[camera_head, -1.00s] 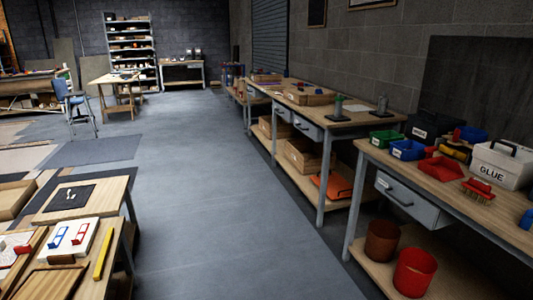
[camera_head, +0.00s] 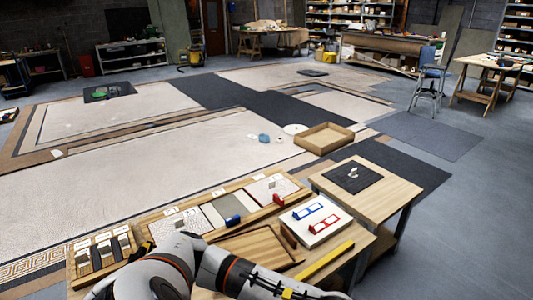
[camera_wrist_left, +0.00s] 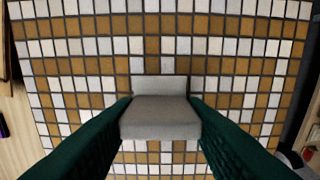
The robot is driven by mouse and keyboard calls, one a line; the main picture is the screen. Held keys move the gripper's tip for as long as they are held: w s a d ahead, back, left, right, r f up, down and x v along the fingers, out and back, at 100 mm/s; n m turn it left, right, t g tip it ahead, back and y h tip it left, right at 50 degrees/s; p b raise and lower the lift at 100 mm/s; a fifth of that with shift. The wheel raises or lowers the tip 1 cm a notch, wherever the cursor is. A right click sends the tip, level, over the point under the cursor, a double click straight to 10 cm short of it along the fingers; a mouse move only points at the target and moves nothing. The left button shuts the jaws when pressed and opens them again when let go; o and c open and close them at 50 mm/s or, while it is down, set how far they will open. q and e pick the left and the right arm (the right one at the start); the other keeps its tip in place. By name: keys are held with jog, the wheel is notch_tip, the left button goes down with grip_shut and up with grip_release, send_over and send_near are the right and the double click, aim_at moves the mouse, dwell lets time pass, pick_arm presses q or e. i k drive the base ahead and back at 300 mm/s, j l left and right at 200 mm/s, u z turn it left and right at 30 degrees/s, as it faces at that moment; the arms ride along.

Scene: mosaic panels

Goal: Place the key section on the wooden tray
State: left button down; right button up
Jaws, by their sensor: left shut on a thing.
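In the left wrist view my left gripper (camera_wrist_left: 160,112) has its dark green fingers shut on a grey block-like handle (camera_wrist_left: 160,120). Behind the handle a panel of white and ochre-brown mosaic tiles (camera_wrist_left: 230,65) fills most of the view; it appears to be the key section. Whether it is lifted or resting cannot be told. In the head view my white left arm crosses the bottom, and its gripper is out of frame. A wooden tray (camera_head: 248,245) with a raised rim lies on the workbench just beyond the arm, empty where visible. My right gripper is not in view.
A white board (camera_head: 312,222) with blue and red frames and a yellow bar (camera_head: 324,262) lie right of the tray. A side table (camera_head: 390,193) holds a black mat (camera_head: 352,176). An open wooden box (camera_head: 325,138) is farther back.

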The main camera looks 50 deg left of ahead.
aim_at(251, 254)
jog(key=i+j+u, duration=0.1)
jog(key=i+u, duration=0.6)
jog(key=u, duration=0.2)
jog(key=i+l+u, duration=0.15)
jog(key=i+u, duration=0.3)
jog(key=i+j+u, duration=0.15)
jog(key=i+u, duration=0.2)
